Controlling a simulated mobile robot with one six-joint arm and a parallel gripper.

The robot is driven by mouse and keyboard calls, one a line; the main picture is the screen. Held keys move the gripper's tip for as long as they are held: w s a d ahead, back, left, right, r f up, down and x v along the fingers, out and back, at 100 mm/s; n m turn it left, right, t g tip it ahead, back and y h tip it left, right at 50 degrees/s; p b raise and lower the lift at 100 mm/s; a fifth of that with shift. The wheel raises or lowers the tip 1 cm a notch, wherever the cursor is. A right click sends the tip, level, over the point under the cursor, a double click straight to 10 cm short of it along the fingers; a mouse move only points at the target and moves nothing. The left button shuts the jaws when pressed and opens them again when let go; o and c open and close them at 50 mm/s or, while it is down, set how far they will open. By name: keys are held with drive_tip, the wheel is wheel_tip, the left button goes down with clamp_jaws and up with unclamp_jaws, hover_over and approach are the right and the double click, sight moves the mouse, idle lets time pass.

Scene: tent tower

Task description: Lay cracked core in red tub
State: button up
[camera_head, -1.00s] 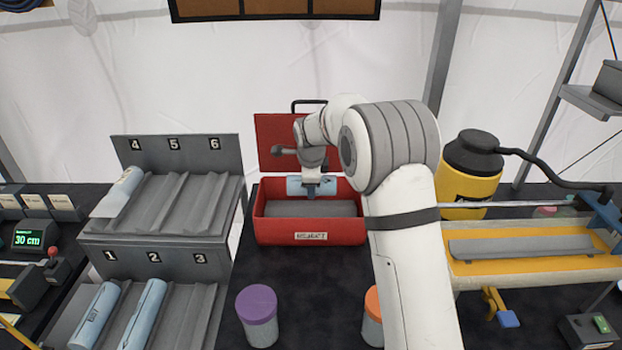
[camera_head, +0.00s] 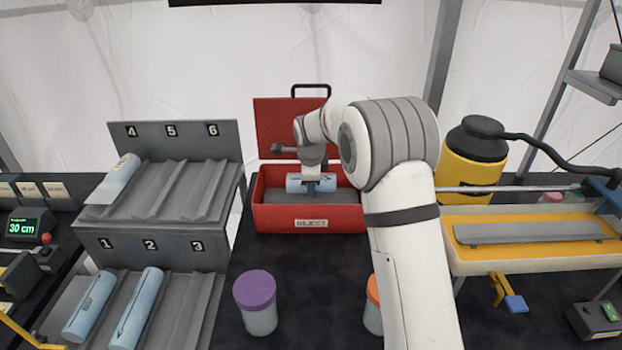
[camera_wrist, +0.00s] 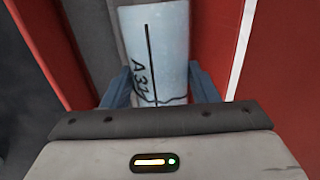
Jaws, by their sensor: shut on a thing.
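The red tub (camera_head: 280,220), labelled REJECT, stands open at the middle with its lid raised behind it and a grey lining inside. My gripper (camera_head: 312,188) is down at the tub and shut on a light blue core (camera_head: 297,182), which lies sideways at or just inside the tub's opening. In the wrist view the core (camera_wrist: 152,45) sits between my two blue fingers (camera_wrist: 158,90). It bears the writing "A3" and a straight dark line, with a wavy crack-like line near the fingers. I cannot tell whether the core touches the tub's lining.
A grey rack (camera_head: 165,255) with numbered slots stands at left; blue cores lie in slots 1, 2 and 4. A purple-lidded jar (camera_head: 256,300) and an orange-lidded jar (camera_head: 373,305) stand in front. A yellow canister (camera_head: 468,170) and a yellow-topped trough (camera_head: 530,255) are at right.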

drive_tip(key=shift+f+b, duration=1.5)
drive_tip(key=shift+f, duration=0.65)
drive_tip(key=o, duration=1.3)
drive_tip(key=shift+f, duration=0.1)
drive_tip(key=b+v, duration=0.1)
drive_tip(key=v, duration=0.7)
